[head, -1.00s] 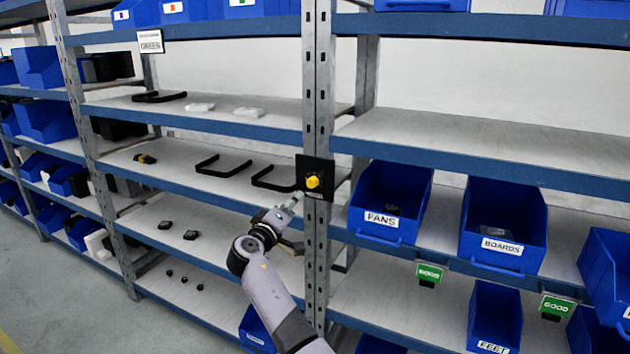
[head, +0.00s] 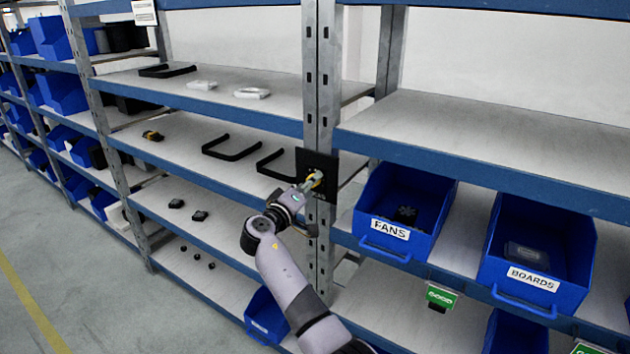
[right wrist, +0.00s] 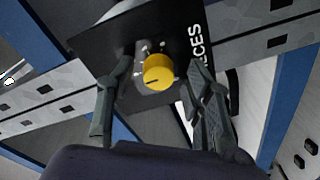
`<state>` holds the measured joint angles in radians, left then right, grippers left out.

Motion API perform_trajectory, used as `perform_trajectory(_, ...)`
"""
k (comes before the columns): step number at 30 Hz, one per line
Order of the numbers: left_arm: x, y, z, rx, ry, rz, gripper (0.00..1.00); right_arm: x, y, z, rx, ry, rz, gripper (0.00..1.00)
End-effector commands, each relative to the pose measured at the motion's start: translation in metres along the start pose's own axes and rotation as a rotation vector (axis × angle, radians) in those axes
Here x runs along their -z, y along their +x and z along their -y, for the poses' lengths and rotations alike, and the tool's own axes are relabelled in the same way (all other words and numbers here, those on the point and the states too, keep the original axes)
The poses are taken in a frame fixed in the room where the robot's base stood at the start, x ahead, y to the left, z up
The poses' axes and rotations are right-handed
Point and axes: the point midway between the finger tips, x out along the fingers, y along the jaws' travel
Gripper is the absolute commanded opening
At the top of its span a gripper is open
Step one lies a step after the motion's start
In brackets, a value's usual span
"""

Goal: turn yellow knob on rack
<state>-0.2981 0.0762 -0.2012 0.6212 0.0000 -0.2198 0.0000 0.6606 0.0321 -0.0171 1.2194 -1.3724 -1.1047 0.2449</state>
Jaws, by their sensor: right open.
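The yellow knob (right wrist: 158,72) sits on a black panel (right wrist: 125,40) fixed to the rack's upright post. In the right wrist view a dark mark shows on the knob's face. My right gripper (right wrist: 160,90) is open, with one finger on each side of the knob; gaps show between the fingers and the knob. In the head view the knob (head: 314,179) is partly hidden behind my right gripper (head: 306,184), which is at the panel (head: 330,172). My left gripper is out of view.
Black handles (head: 230,148) lie on the shelf to the left. Open floor (head: 70,270) shows at lower left.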

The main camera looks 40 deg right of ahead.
Motion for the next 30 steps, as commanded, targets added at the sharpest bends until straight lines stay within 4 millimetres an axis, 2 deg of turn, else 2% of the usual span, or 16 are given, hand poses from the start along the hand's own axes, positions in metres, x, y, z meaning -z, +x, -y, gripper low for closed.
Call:
perform_trajectory(8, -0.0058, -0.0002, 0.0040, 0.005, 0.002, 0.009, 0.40, -0.0001, -0.0004, 0.0005, 0.000, 0.000, 0.000, 0.46)
perform_trajectory(27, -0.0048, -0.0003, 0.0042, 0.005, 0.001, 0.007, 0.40, 0.0000, -0.0003, 0.0005, 0.001, 0.000, 0.000, 0.03)
perform_trajectory(30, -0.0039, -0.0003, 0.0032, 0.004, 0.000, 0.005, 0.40, 0.0000, -0.0004, 0.0005, 0.001, 0.000, 0.000, 0.00)
